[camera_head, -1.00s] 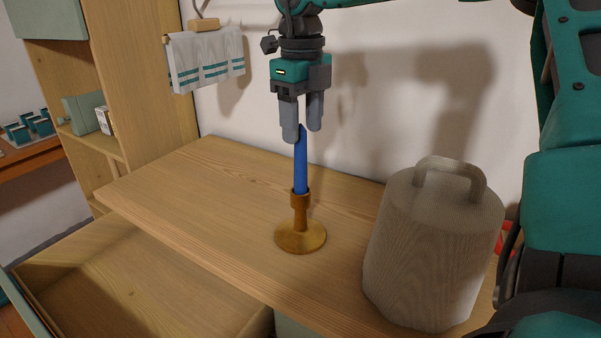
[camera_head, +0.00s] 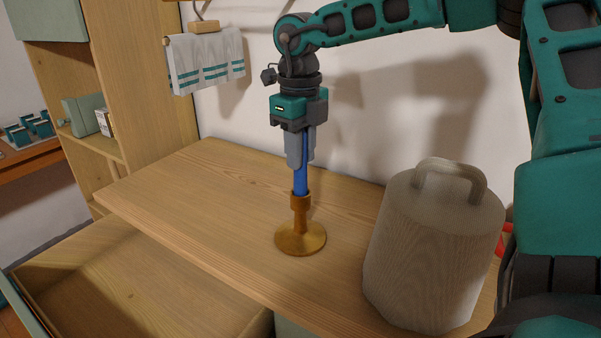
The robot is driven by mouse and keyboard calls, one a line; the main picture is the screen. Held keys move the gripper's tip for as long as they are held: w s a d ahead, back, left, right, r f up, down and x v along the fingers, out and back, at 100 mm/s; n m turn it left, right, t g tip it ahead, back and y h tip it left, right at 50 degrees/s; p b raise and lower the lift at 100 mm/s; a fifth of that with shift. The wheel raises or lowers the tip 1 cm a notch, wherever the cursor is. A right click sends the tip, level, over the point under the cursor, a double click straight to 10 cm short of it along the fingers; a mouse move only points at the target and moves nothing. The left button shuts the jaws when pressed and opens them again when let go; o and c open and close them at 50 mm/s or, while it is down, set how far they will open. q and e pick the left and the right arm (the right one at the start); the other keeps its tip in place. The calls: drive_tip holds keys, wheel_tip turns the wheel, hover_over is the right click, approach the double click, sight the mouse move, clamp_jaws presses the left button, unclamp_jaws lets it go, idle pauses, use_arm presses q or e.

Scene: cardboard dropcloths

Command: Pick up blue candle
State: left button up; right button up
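The blue candle (camera_head: 300,182) stands upright in a brass-coloured candlestick (camera_head: 300,236) on the wooden tabletop. My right gripper (camera_head: 301,155) points straight down over the candlestick, with its fingers close together on the upper part of the candle. The fingers hide the candle's top; its lower part shows between the fingertips and the candlestick's cup. The candle's foot is still in the cup. My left gripper is not in view.
A large pale wood-grained canister with a handle (camera_head: 432,250) stands right of the candlestick. An open drawer (camera_head: 140,290) juts out in front of the tabletop (camera_head: 200,195). A striped towel (camera_head: 206,62) hangs on the wall behind. The tabletop left of the candlestick is clear.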

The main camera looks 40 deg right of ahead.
clamp_jaws()
